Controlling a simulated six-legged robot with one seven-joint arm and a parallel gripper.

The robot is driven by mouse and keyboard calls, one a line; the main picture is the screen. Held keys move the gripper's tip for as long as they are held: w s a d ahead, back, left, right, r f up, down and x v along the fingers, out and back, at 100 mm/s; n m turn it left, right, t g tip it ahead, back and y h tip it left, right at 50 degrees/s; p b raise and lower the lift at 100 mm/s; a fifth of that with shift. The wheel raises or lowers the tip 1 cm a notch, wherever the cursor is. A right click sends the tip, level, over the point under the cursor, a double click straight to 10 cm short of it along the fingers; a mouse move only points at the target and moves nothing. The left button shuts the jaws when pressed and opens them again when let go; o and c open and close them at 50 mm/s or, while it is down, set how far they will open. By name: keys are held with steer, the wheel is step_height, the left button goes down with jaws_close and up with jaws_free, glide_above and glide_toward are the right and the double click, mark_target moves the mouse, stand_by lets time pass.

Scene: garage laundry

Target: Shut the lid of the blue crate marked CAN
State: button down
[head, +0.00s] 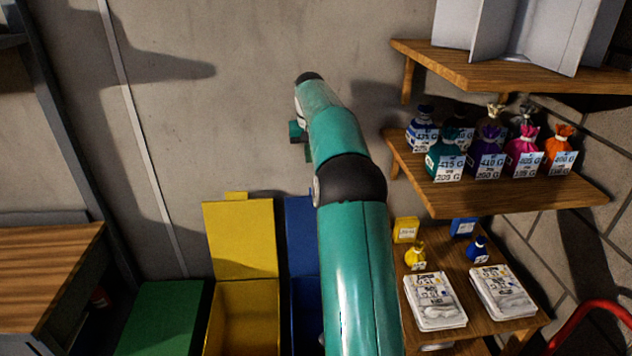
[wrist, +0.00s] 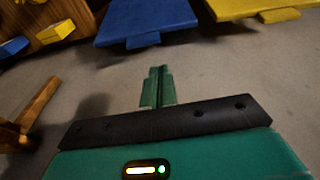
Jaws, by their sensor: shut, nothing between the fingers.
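The blue crate (head: 304,305) stands on the floor in the head view, largely hidden behind my arm. Its blue lid (head: 300,235) stands up open against the wall side; no CAN marking is visible. The lid also shows in the wrist view (wrist: 150,20), with a small tab (wrist: 143,41) on its edge. My gripper (wrist: 159,72) is shut and empty, its fingers together. In the wrist view, it points toward the lid and appears apart from it. My arm hides most of the gripper in the head view.
A yellow crate (head: 243,315) with its lid (head: 240,240) up stands left of the blue crate. A green crate (head: 160,315) with a closed top is further left. A wooden shelf (head: 500,185) with bags is right. A wooden bench (head: 45,265) is left.

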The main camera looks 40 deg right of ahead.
steer(key=w+d+f, duration=0.1)
steer(key=d+f, duration=0.2)
steer(key=f, duration=0.8)
steer(key=shift+d+f, duration=0.2)
steer(key=shift+w, duration=0.1)
